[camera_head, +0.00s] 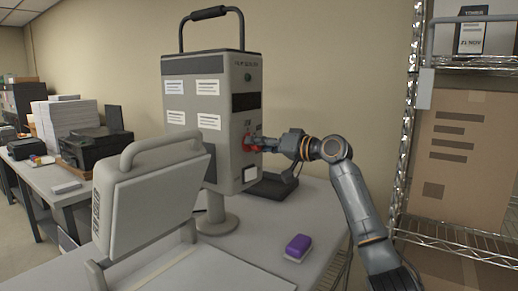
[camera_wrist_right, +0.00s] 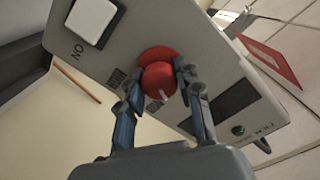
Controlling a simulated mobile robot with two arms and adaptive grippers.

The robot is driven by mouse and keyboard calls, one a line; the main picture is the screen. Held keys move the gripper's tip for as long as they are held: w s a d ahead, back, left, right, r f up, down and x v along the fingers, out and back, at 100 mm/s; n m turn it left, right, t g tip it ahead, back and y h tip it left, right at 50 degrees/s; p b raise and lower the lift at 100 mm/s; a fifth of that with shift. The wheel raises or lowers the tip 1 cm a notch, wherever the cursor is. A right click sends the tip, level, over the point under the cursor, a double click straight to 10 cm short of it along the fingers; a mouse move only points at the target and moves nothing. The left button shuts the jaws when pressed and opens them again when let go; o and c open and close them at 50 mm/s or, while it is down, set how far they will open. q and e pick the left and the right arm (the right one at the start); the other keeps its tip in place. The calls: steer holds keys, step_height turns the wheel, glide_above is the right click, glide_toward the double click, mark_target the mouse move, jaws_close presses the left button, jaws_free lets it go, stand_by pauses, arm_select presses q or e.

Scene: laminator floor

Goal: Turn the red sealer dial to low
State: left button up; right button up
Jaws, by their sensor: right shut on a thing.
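The red sealer dial (camera_wrist_right: 158,82) sits on a red round base on the front panel of the grey sealer unit (camera_head: 222,160). In the head view the dial (camera_head: 247,143) is partly hidden by my right gripper (camera_head: 259,143). In the right wrist view my right gripper (camera_wrist_right: 160,84) has one finger on each side of the dial and is shut on it. A white pointer mark shows on the dial's near edge. My left gripper is not in view.
A white switch (camera_wrist_right: 91,20) is on the same panel. A purple block (camera_head: 298,246) lies on the table in front. A grey press with a raised handle (camera_head: 150,185) stands at left. A wire shelf with a cardboard box (camera_head: 462,155) is at right.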

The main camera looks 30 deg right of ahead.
steer(key=n+b, duration=0.1)
steer(key=n, duration=0.3)
steer(key=shift+n, duration=0.4)
stand_by(0.4)
steer(key=o, duration=1.2)
steer(key=shift+w, duration=0.1)
steer(key=shift+c, duration=0.2)
steer(key=v, duration=1.2)
steer(key=shift+a, duration=0.1)
